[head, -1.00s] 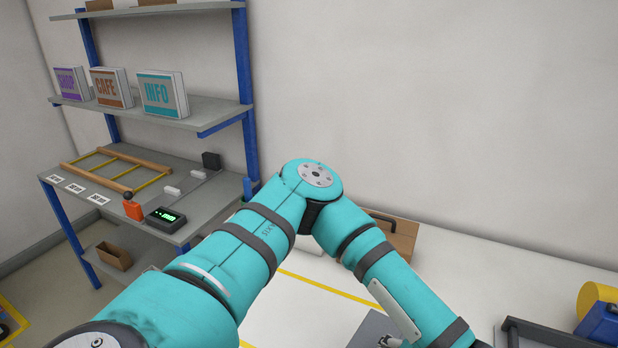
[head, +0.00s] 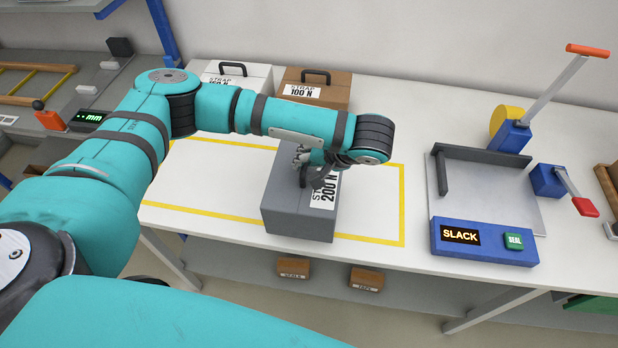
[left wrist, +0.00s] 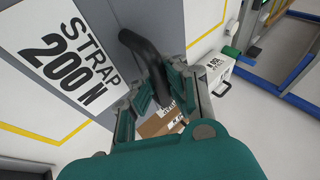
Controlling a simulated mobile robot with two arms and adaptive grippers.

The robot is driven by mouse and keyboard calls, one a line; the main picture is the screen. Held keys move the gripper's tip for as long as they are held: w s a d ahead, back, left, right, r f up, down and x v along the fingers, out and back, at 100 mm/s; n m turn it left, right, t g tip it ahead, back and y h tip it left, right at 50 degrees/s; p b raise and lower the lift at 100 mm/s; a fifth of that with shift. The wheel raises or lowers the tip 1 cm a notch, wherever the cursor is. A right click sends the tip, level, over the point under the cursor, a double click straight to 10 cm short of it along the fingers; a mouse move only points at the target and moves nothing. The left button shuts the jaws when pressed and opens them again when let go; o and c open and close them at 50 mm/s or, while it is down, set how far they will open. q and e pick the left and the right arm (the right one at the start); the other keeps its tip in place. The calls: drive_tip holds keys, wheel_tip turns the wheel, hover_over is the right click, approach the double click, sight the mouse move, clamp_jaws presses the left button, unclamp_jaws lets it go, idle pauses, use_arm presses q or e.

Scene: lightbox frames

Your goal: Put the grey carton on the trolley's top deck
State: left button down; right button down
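The grey carton (head: 290,215), labelled STRAP 200 N, stands upright on the white table inside a yellow outline. In the left wrist view its grey top and label (left wrist: 68,65) fill the upper left. My left gripper (head: 312,178) is above the carton at its black handle. In the left wrist view the black handle (left wrist: 140,50) runs between the fingers (left wrist: 163,85), which look shut on it. The carton appears to rest on the table. My right gripper and the trolley are not in view.
A white carton (head: 230,76) and a brown carton (head: 328,92) stand behind the grey one. To the right is a blue strapping device (head: 470,243) showing SLACK, with levers. Small brown boxes (head: 293,268) sit on the shelf below. The tabletop left of the carton is clear.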

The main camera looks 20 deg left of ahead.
sight(296, 149)
use_arm(q)
drive_tip(key=w, duration=0.1)
drive_tip(key=w+a, duration=0.1)
drive_tip(key=w, duration=0.1)
drive_tip(key=w+a+b, duration=0.1)
drive_tip(key=shift+w+a+f, duration=0.1)
drive_tip(key=shift+w+f, duration=0.05)
drive_tip(key=shift+f, duration=0.1)
drive_tip(key=shift+w+a, duration=0.3)
drive_tip(key=shift+w, duration=0.15)
drive_tip(key=shift+w+a, duration=0.25)
drive_tip(key=shift+w, duration=0.1)
drive_tip(key=shift+w+f, duration=0.1)
drive_tip(key=shift+f, duration=0.4)
drive_tip(key=shift+f+p, duration=0.65)
drive_tip(key=shift+f, duration=0.6)
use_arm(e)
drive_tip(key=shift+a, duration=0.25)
use_arm(q)
drive_tip(key=c, duration=1.9)
unclamp_jaws()
drive_tip(key=shift+f, duration=0.2)
drive_tip(key=o, duration=0.4)
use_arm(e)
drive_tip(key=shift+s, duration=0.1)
